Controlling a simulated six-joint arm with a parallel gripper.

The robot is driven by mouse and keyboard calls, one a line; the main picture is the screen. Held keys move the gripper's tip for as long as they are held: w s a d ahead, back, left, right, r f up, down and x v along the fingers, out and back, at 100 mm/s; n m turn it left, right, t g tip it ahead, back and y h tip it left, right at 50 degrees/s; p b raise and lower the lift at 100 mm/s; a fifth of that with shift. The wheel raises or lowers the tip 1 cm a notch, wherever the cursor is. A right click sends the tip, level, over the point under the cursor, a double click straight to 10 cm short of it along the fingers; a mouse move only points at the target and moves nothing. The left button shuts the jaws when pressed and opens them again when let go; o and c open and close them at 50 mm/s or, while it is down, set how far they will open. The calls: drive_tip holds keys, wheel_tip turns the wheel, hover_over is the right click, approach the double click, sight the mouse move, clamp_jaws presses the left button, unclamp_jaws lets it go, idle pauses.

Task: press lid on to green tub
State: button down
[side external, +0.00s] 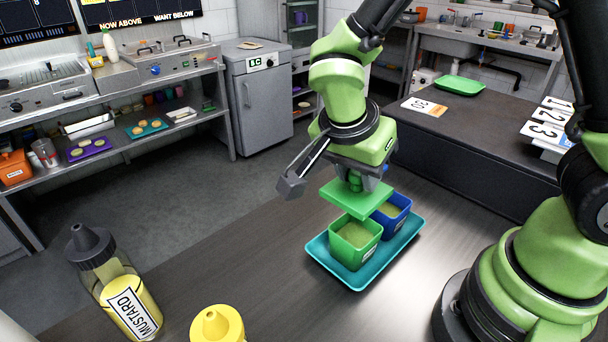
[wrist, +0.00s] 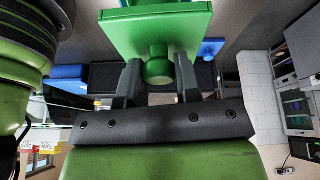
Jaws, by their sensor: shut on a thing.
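The green lid (side external: 357,199) is a flat square plate with a round knob. My gripper (side external: 356,180) is shut on the knob and holds the lid level, just above the tubs. In the wrist view the lid (wrist: 157,32) and its knob sit between the fingers of my gripper (wrist: 158,80). The green tub (side external: 355,242) is open on top, with a pale green filling in it. It stands on a teal tray (side external: 381,262). The lid is above and slightly behind the green tub in the side view, partly over the blue tub (side external: 391,214). The lid appears apart from the green tub.
The blue tub, also filled and open, stands on the tray behind the green one. A mustard bottle (side external: 127,297) and a yellow-topped bottle (side external: 217,324) stand at the front left. The dark counter (side external: 240,265) left of the tray is clear.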

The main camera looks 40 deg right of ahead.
sight(360, 190)
drive_tip(key=shift+s+d+r, duration=0.1)
drive_tip(key=shift+s+d, duration=0.15)
drive_tip(key=shift+s, duration=0.1)
drive_tip(key=shift+f, duration=2.4)
drive_tip(key=shift+f+t, duration=0.3)
drive_tip(key=shift+f, duration=1.25)
idle(3.3)
drive_tip(key=c, duration=0.8)
unclamp_jaws()
drive_tip(key=shift+o, duration=0.2)
